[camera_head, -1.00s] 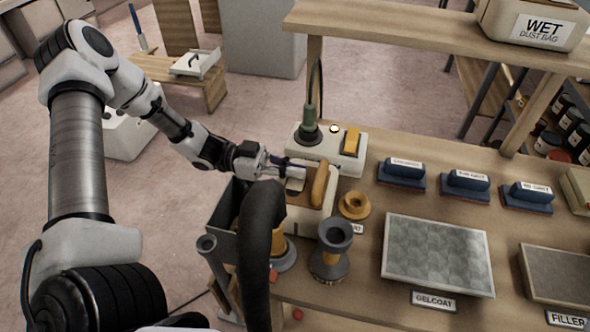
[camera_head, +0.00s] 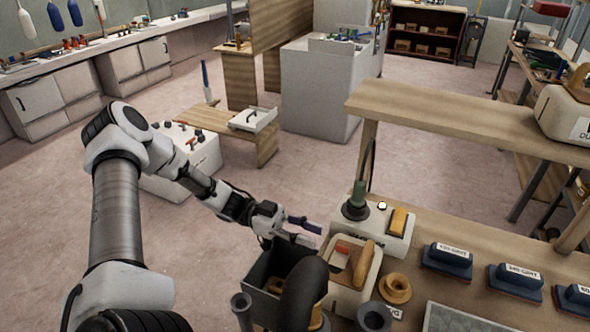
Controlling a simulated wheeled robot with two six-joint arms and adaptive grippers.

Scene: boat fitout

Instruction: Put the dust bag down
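My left gripper (camera_head: 307,232) comes in from the left with its two fingers apart, and nothing shows between them. It is above the right rim of a dark grey bin (camera_head: 257,266) and left of a cream box. The bin holds tan pieces (camera_head: 275,285). The cream box (camera_head: 367,292) holds a brown piece with a red patch (camera_head: 342,250), beside an upright orange-tan piece (camera_head: 363,264). I cannot tell which of these, if any, is the dust bag.
Behind the cream box is a white unit (camera_head: 385,234) with a yellow switch. Labelled sanding blocks (camera_head: 447,257) line the bench. A cream box (camera_head: 568,120) sits on the shelf.

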